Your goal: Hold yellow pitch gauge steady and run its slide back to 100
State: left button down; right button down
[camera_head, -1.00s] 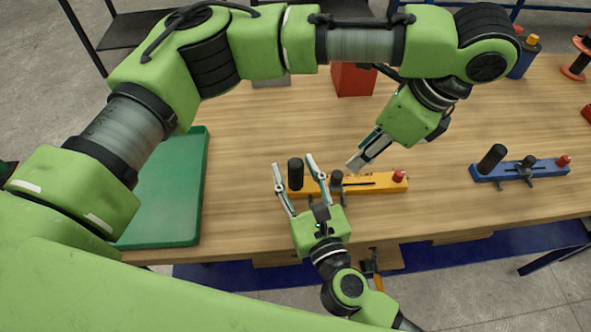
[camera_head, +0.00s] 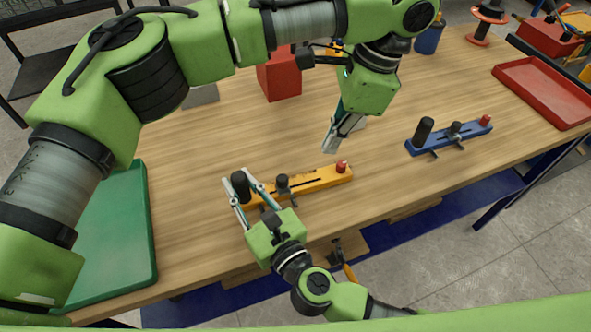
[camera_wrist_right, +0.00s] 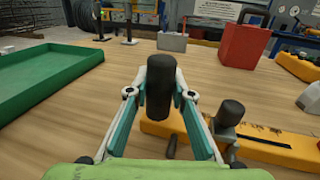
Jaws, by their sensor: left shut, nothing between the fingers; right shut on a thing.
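The yellow pitch gauge (camera_head: 315,181) lies on the wooden bench. It has a thick black post (camera_head: 240,186) at its left end, a dark slide knob (camera_head: 283,183) close to that post, and a red knob (camera_head: 342,167) at its right end. My right gripper (camera_head: 236,181) is shut on the black post, with a finger on each side; the post (camera_wrist_right: 160,88) also shows between the fingers in the right wrist view. The slide knob (camera_wrist_right: 230,112) stands just right of those fingers. My left gripper (camera_head: 331,146) is shut and empty, above and behind the gauge's right end, apart from it.
A blue gauge (camera_head: 450,137) lies to the right. A green tray (camera_head: 147,225) is at the left, partly behind my arm. A red block (camera_head: 279,77) stands at the back, and a red tray (camera_head: 545,92) lies far right.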

aim_at(282, 181)
pick_arm(q)
jog(key=x, duration=0.9)
jog(key=shift+d+f, duration=0.1)
jog(key=shift+f, duration=0.1)
jog(key=a, duration=0.3)
jog(key=shift+f, duration=0.25)
jog(key=shift+a, duration=0.55)
jog(key=shift+s+a, duration=0.2)
jog(key=shift+a, duration=0.55)
jog(key=shift+s+a, duration=0.2)
jog(key=shift+a, duration=0.5)
pick_arm(e)
jog(key=shift+d, duration=0.1)
